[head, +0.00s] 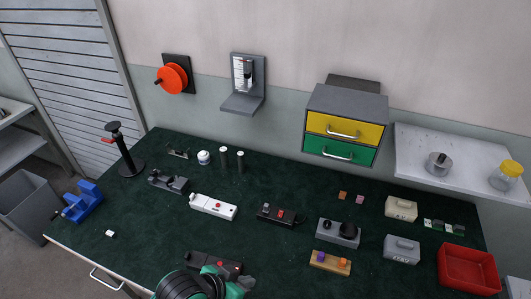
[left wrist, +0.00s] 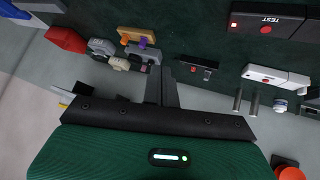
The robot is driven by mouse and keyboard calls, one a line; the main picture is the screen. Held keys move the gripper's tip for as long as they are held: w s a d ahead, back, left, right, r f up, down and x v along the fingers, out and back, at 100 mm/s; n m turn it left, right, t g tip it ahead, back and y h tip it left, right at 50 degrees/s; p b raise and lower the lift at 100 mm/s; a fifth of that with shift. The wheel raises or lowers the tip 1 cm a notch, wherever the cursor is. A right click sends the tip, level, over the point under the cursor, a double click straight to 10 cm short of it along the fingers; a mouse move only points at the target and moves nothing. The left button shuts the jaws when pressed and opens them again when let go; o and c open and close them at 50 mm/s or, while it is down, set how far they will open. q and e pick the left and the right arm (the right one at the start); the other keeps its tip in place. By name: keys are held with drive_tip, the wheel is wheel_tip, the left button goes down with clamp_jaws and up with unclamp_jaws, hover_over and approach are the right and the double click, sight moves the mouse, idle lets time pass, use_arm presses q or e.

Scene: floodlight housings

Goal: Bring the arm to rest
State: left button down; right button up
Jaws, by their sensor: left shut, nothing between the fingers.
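My left gripper (head: 246,283) shows at the bottom middle of the head view, at the end of my green and black arm. It is over the front part of the dark green bench top (head: 150,226), beside a dark box with a red button (head: 214,262) that my arm partly covers. In the left wrist view its two dark fingers (left wrist: 162,88) are together with nothing between them. My right gripper is in neither view.
A white box (head: 213,207), a black box (head: 279,215) and a grey two-knob block (head: 338,233) stand mid-bench. A red tray (head: 468,269) is at right, a blue fixture (head: 82,203) at left. A drawer cabinet (head: 346,120) hangs behind. The left-front bench is mostly clear.

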use_arm(q)
drive_tip(key=s+a+f+n+g+y, duration=0.1)
drive_tip(key=s+a+f+n+y, duration=0.15)
drive_tip(key=s+a, duration=0.45)
drive_tip(key=s+a+f+n+g+y, duration=0.1)
drive_tip(key=s+a+n+y, duration=0.2)
drive_tip(key=a, duration=0.8)
wheel_tip(320, 180, down, 35)
drive_tip(key=g+y+b, duration=0.1)
drive_tip(key=b, duration=0.3)
drive_tip(key=s+a+f+m+g+b, duration=0.1)
drive_tip(key=s+a+f+b, duration=0.2)
drive_tip(key=s+f, duration=1.6)
wheel_tip(320, 180, down, 4)
drive_tip(key=shift+s+a+f, duration=0.2)
drive_tip(key=shift+s+a, duration=0.05)
drive_tip(key=shift+s, duration=0.05)
